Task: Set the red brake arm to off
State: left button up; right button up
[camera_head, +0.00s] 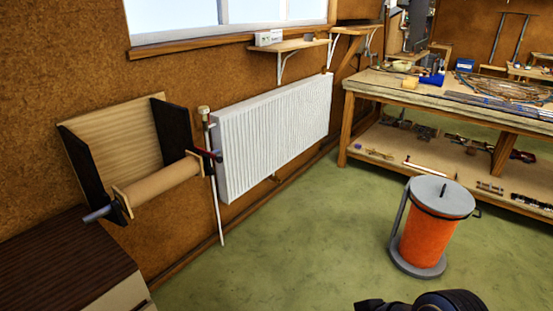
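A small red brake arm (206,153) shows at the right end of a brown paper roll (158,184). A dark piece sits at its right end, close to the radiator's left edge. The roll is in a wall holder (124,140) with a pale wooden back and dark side cheeks, at the left of the head view. The brake arm is small here, so its exact setting is hard to read. A black part of mine, seemingly my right gripper (376,305), is cut off at the bottom edge, far from the brake arm. Its fingers cannot be made out. My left gripper is out of view.
A white radiator (275,130) and its pipe with valve stand just right of the holder. A dark-topped cabinet (60,260) is below it. An orange drum (430,236) with grey lid stands on the open green floor. A cluttered workbench (400,91) is at right.

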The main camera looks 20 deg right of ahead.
aim_at(219, 160)
jog(key=z, duration=0.2)
jog(key=i+l, duration=0.15)
jog(key=i, duration=0.5)
jog(key=i+l+u, duration=0.15)
jog(key=i, duration=0.45)
